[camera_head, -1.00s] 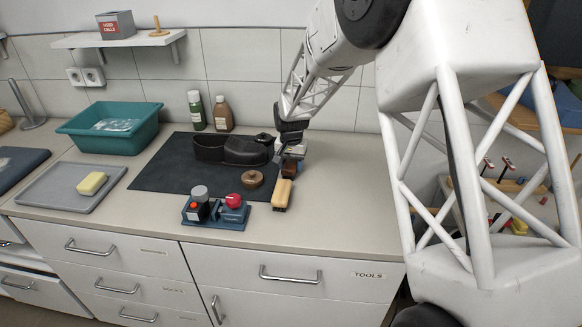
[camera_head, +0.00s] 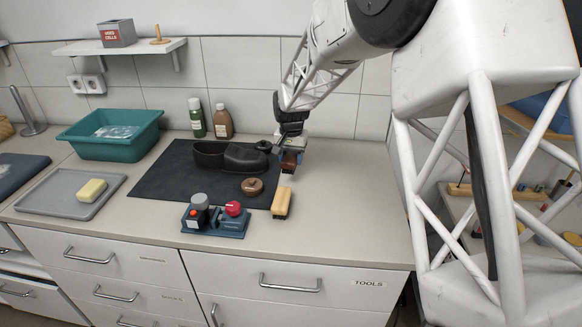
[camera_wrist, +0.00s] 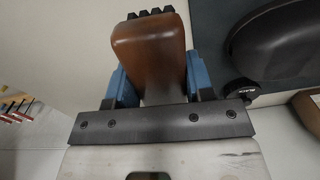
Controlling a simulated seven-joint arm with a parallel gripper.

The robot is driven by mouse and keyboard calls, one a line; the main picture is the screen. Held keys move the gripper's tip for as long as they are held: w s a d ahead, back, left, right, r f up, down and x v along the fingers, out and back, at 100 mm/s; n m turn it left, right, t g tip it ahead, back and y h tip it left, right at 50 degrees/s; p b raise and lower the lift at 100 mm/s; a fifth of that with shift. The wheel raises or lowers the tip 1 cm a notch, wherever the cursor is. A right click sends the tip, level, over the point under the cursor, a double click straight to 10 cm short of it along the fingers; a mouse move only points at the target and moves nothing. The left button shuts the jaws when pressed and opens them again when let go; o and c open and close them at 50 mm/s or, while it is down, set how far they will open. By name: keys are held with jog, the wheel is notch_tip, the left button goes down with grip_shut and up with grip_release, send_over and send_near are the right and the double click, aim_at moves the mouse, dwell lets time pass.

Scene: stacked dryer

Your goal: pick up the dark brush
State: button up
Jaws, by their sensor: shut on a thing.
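The dark brush (camera_head: 289,162) has a brown wooden body. In the wrist view the brush (camera_wrist: 148,50) sits between the blue fingers of my gripper (camera_wrist: 156,82), with black bristle tufts showing past its far end. In the head view my gripper (camera_head: 291,150) is shut on the brush and appears to hold it a little above the counter, right of the dark mat. A second brush with a pale wooden body (camera_head: 282,203) lies on the counter in front of it, apart from it.
The dark mat (camera_head: 160,185) carries black shoes (camera_head: 243,160) and a round brown tin (camera_head: 252,187). A blue device with a red knob (camera_head: 215,218) stands at the front. Two bottles (camera_head: 222,121) stand by the wall. The counter to the right (camera_head: 350,190) is clear.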

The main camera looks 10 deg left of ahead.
aim_at(291, 154)
jog(key=shift+r, duration=2.25)
jog(key=o, duration=0.3)
jog(key=shift+c, duration=1)
